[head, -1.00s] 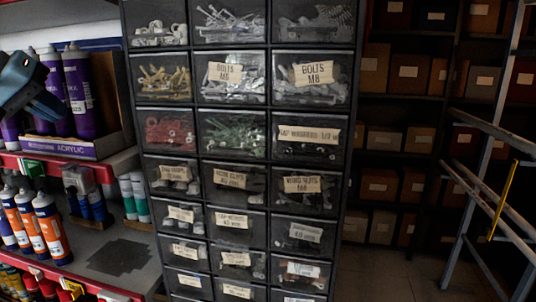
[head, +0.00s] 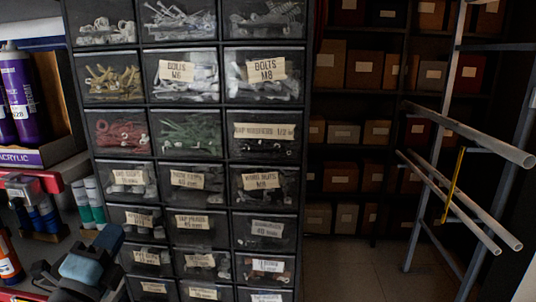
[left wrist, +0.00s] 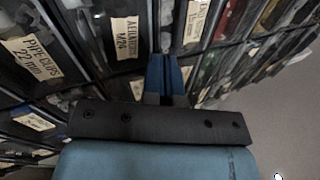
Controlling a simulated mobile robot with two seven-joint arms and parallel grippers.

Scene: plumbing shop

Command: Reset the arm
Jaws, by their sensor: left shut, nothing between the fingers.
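My left gripper (head: 88,264) shows at the lower left of the head view, blue and black, in front of the lower left part of the drawer cabinet. In the left wrist view its two blue fingers (left wrist: 166,78) are together with nothing between them. They point toward labelled drawers (left wrist: 125,38). I cannot tell from these views exactly how far the fingertips are from the drawer fronts. My right gripper is not in view.
A tall black cabinet (head: 226,103) of clear-fronted drawers fills the middle. Shelves with purple tubes (head: 20,98) and bottles stand at the left. A metal rack with pipes (head: 455,195) stands at the right. Dark shelves of boxes (head: 343,133) stand behind, with open floor (head: 345,262) before them.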

